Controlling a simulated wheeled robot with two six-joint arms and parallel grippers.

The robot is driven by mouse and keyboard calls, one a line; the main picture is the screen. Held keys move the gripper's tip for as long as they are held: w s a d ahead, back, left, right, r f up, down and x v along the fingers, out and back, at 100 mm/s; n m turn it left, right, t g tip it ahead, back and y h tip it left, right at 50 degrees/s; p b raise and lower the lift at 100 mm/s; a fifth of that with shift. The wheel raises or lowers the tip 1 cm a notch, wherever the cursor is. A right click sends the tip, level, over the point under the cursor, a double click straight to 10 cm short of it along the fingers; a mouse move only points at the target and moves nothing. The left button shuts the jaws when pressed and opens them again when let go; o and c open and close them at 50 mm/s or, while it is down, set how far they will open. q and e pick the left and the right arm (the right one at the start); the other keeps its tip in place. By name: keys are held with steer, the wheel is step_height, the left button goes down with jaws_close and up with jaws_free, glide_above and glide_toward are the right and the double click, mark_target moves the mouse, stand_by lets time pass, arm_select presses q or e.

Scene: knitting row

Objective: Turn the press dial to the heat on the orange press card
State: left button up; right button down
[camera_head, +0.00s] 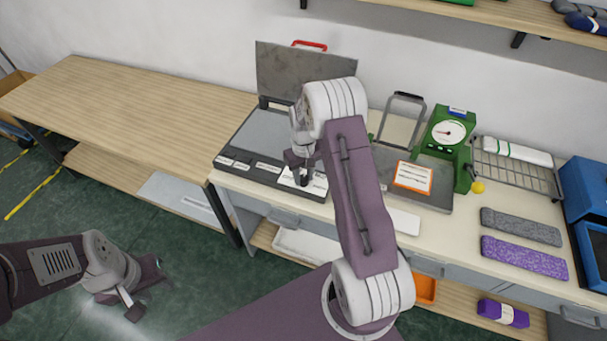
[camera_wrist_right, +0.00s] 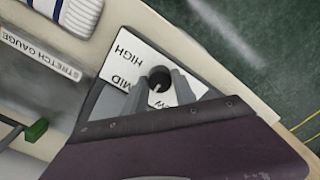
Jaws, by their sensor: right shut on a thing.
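The press (camera_head: 260,135) stands open on the bench, its grey lid raised at the back and white labels along its front edge. My right gripper (camera_head: 303,180) is at the press's front right corner. In the right wrist view its fingers are shut on the black press dial (camera_wrist_right: 160,76), over a white plate (camera_wrist_right: 135,58) reading HIGH, MID and partly hidden LOW. My left gripper (camera_head: 140,290) is open and empty, low at left.
A green scale (camera_head: 447,132) and a wire rack (camera_head: 520,172) stand to the right. Grey (camera_head: 520,227) and purple (camera_head: 523,257) knitted pieces lie in front of the rack. A blue bin (camera_head: 590,200) is at far right. The left wooden table (camera_head: 130,105) is clear.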

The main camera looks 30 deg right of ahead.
mark_target(304, 177)
steer(key=m, duration=0.4)
steer(key=shift+r+m+p, duration=0.15)
steer(key=shift+m+p, duration=0.15)
steer(key=shift+p, duration=0.1)
steer(key=m, duration=0.4)
steer(key=shift+w+m+p, duration=0.1)
steer(key=shift+m+p, duration=0.2)
steer(key=m, duration=0.4)
steer(key=shift+m+p, duration=0.35)
steer(key=shift+m, duration=2.45)
steer(key=c, duration=1)
jaws_free()
step_height(304, 177, up, 9)
steer(key=shift+f+b, duration=0.1)
steer(key=shift+b, duration=0.5)
